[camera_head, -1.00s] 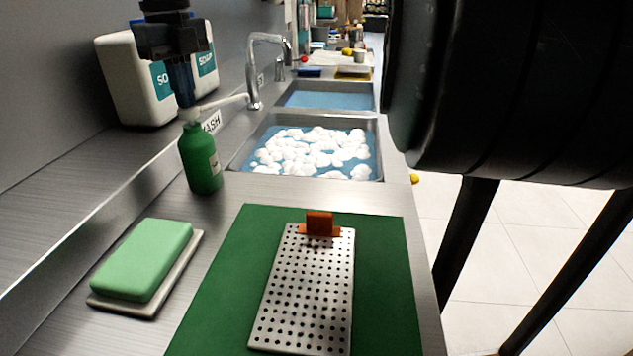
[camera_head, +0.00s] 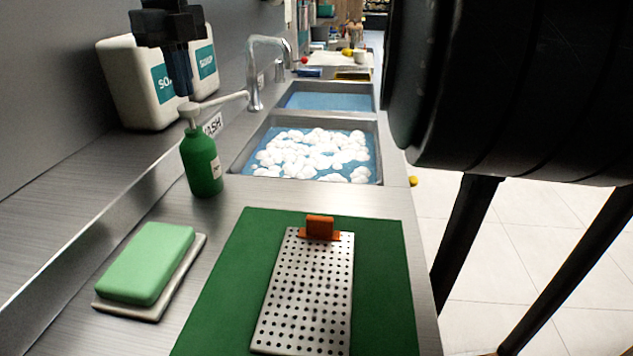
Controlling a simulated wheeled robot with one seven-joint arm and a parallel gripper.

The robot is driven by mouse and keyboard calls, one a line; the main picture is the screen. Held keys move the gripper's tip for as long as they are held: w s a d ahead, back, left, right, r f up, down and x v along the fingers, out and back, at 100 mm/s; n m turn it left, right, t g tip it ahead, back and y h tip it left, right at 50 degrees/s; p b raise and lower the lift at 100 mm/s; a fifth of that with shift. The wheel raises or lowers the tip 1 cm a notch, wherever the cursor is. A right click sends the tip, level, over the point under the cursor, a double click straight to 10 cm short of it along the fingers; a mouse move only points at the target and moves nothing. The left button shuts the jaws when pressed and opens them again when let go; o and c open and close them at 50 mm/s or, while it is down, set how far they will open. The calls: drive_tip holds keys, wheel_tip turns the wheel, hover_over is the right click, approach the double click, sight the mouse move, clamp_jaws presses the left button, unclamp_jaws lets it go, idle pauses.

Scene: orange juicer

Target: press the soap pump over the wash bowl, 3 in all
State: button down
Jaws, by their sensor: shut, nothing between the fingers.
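The soap pump is a green bottle (camera_head: 202,163) with a white pump head (camera_head: 191,109). It stands upright on the steel counter, left of the near basin's corner. Its long white spout reaches right and away, toward the tap. The wash bowl (camera_head: 237,163) is the near sunken basin, beside a "WASH" label (camera_head: 212,124). It holds blue water with white foam (camera_head: 310,152). My gripper (camera_head: 183,95) is shut and empty, pointing down just above the pump head. I cannot tell whether its tips touch the head.
A second basin (camera_head: 330,97) and a tap (camera_head: 255,75) lie beyond. White soap canisters (camera_head: 140,90) stand behind my gripper. A green block (camera_head: 147,262) on a tray, a green mat (camera_head: 225,285) and a perforated metal plate (camera_head: 305,290) with an orange piece occupy the near counter.

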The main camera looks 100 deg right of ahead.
idle(0.3)
drive_tip(key=shift+r+p, duration=1.15)
drive_tip(key=shift+r, duration=1.85)
